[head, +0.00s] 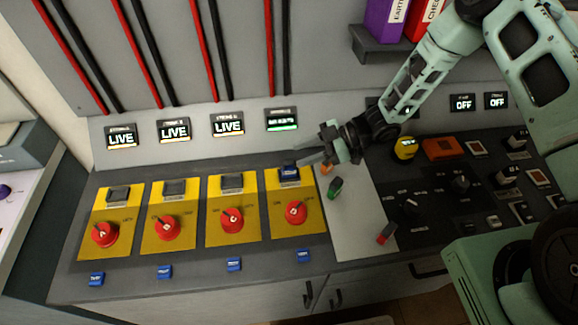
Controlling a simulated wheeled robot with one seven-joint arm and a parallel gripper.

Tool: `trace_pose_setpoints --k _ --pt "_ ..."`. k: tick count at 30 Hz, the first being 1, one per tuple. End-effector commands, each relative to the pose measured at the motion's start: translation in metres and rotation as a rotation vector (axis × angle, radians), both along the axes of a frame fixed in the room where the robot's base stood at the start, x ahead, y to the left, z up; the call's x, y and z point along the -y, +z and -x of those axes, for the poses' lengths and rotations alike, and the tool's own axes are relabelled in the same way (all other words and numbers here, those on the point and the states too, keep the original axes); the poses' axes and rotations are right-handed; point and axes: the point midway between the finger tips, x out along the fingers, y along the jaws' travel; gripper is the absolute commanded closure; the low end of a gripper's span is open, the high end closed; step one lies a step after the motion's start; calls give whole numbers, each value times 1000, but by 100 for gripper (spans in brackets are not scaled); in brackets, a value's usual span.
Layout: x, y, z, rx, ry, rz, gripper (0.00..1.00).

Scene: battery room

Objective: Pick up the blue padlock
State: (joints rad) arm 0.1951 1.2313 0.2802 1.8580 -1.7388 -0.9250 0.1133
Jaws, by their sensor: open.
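A small dark blue object (290,172), which looks like the blue padlock, sits at the top of the fourth yellow panel (272,216). It is too small to make out its shackle. My gripper (312,157) is open, just above and to the right of it, with its fingers pointing left. I see no object between the fingers. I cannot tell whether a finger touches the blue object.
A pale mat (355,222) right of the panels holds small orange (327,168), green (335,188) and red (386,233) items. Red rotary switches (232,220) stick up from the yellow panels. Blue tags (233,264) line the front edge. A shelf (380,46) with binders hangs above.

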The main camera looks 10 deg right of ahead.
Motion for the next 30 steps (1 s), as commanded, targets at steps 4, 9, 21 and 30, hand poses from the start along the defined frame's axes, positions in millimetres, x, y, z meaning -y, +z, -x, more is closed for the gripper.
trace_pose_setpoints --k 4,9,21,30 --pt "-15 -5 5 -4 2 -2 56" --pt "-35 -15 7 -2 1 -2 56" --pt "-43 -22 6 1 0 1 68" --pt "-43 -22 6 1 0 0 100"
